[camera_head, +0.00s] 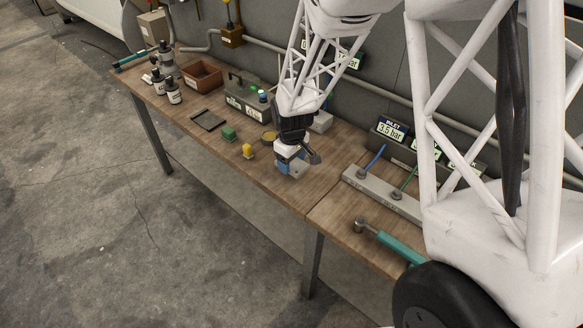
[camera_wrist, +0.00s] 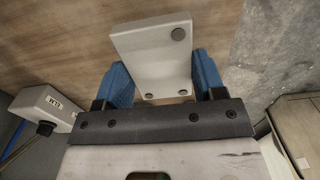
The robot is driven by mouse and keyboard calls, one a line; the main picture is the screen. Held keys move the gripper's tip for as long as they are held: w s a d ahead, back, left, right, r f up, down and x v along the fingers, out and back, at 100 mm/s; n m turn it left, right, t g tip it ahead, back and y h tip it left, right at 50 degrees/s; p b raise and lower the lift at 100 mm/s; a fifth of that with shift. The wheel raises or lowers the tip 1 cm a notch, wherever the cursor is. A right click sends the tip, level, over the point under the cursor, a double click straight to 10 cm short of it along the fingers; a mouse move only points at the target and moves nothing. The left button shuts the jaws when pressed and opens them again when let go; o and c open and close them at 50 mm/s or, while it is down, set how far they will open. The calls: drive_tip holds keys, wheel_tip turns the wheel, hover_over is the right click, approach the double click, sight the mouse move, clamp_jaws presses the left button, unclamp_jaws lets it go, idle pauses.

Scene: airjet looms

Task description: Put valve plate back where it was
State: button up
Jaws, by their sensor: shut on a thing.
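My gripper (camera_head: 286,165) is over the middle of the wooden bench, near its front edge. Its blue fingers (camera_wrist: 152,88) are shut on a pale grey plate with several dark round spots, which appears to be the valve plate (camera_wrist: 150,52). The plate sticks out beyond the fingertips over the wooden surface. In the head view the plate is small and partly hidden by the fingers, and I cannot tell whether it touches the bench.
A grey toolbox (camera_head: 247,101) stands behind. A grey rail (camera_head: 382,194) with tubes and a teal-handled tool (camera_head: 400,247) lie right.

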sight(291, 168)
drive_tip(key=shift+w, duration=0.15)
drive_tip(key=shift+f, duration=1.75)
drive_tip(key=shift+f, duration=0.15)
drive_tip(key=o, duration=1.1)
drive_tip(key=shift+c, duration=0.2)
drive_tip(key=shift+r, duration=6.15)
drive_tip(key=shift+r, duration=0.1)
